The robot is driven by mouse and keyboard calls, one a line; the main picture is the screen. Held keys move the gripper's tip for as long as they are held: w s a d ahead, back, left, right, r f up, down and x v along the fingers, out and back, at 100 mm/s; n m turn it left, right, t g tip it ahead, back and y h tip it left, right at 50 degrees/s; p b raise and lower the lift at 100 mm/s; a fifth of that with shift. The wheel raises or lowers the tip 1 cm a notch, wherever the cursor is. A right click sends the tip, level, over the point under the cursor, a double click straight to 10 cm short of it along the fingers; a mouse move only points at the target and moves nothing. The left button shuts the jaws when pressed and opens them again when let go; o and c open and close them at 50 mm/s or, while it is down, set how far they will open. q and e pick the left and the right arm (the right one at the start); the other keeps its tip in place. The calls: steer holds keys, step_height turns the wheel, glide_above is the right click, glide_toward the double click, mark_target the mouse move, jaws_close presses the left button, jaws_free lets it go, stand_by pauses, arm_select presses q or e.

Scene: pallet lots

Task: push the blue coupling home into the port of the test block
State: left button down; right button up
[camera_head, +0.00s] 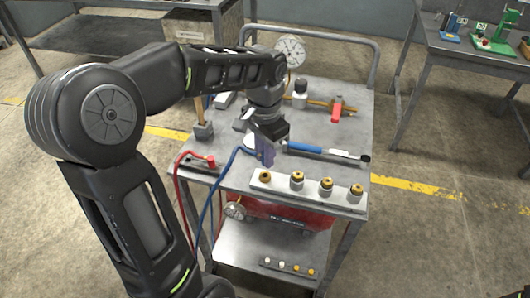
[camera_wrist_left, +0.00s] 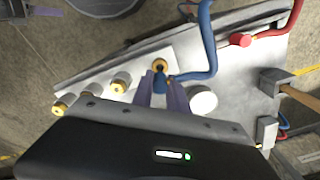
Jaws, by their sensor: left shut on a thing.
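The test block (camera_head: 310,195) is a pale bar on the cart top with several brass-ringed ports in a row. It also shows in the left wrist view (camera_wrist_left: 138,65). My left gripper (camera_head: 266,158) is above the block's left end, its purple fingers pointing down. In the left wrist view it is shut on the blue coupling (camera_wrist_left: 160,86), with a finger on each side. The coupling lies right by the end port (camera_wrist_left: 160,65); I cannot tell whether it touches or is inside. The blue hose (camera_head: 223,172) runs from it. My right gripper is out of view.
A red coupling (camera_head: 211,161) on a red hose lies left of the block. A blue-handled tool (camera_head: 305,148) lies behind the block. A mallet (camera_head: 204,130), a gauge (camera_head: 290,50) and a red-handled valve (camera_head: 338,107) stand on the cart (camera_head: 235,178).

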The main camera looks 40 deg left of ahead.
arm_select(q)
steer(key=shift+f+b, duration=1.25)
steer(key=shift+f, duration=0.65)
steer(key=shift+p, duration=0.3)
stand_by(0.6)
steer(key=shift+f+b, duration=0.45)
steer(key=shift+f, duration=0.15)
stand_by(0.4)
steer(key=c, duration=1.2)
jaws_free()
steer(key=shift+c, duration=0.2)
steer(key=shift+r, duration=0.1)
steer(key=shift+r, duration=3.85)
